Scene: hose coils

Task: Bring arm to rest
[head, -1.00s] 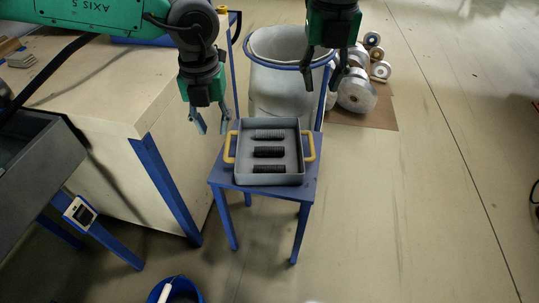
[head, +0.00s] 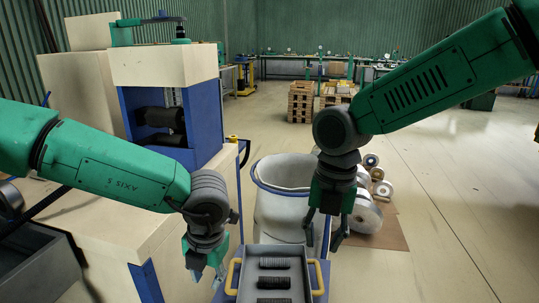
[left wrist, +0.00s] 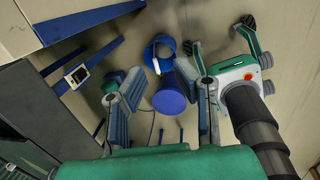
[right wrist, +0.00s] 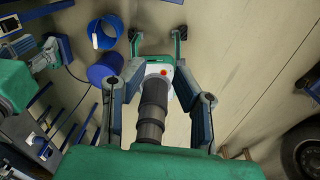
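My left arm reaches in from the left and its gripper (head: 207,274) hangs down just left of the grey tray (head: 241,290). Its fingers stand apart with nothing between them, as the left wrist view also shows. My right arm comes in from the upper right, and its gripper (head: 324,238) hangs above and beyond the tray's right side, in front of the white bin (head: 283,213). Its fingers are also apart and empty. Dark ribbed hose coils (head: 274,283) lie in the tray, which has yellow handles; the picture's lower edge cuts the tray off.
The tray is on a small blue stand. A pale bench (head: 110,262) and a grey box (head: 45,268) are at the left. Metal rolls (head: 366,213) lie behind the right gripper. Blue buckets (left wrist: 168,98) are on the floor in the left wrist view. Open floor lies at right.

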